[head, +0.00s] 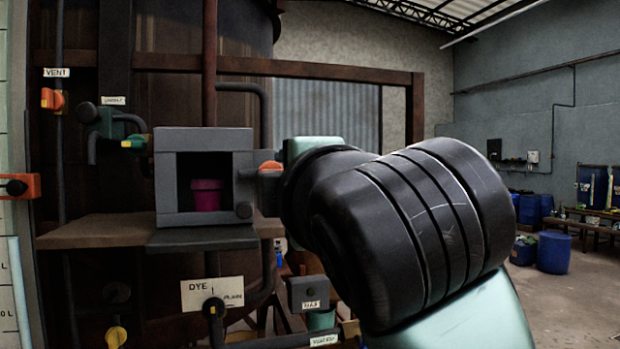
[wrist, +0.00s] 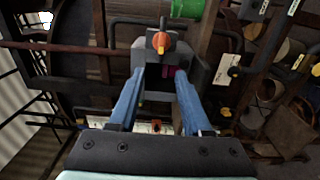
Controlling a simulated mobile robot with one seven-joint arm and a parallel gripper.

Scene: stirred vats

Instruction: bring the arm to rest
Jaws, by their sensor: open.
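My gripper (wrist: 158,100) shows in the wrist view with its two blue fingers spread apart and nothing between them. The fingers point toward a grey box-shaped housing (wrist: 197,72) with an orange knob (wrist: 160,41) by it. In the head view my black and pale green arm fills the middle right and hides the gripper. The grey housing (head: 202,140) stands left of the arm, with an open front and a magenta cup (head: 207,197) inside. I cannot tell from the views how far the fingers are from the housing.
A wooden shelf (head: 95,230) carries the housing in front of a large dark vat (head: 165,100). Labelled valves and pipes surround it, including an orange VENT valve (head: 52,98) and a DYE sign (head: 212,294). Blue barrels (head: 554,252) stand far right, with open floor near them.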

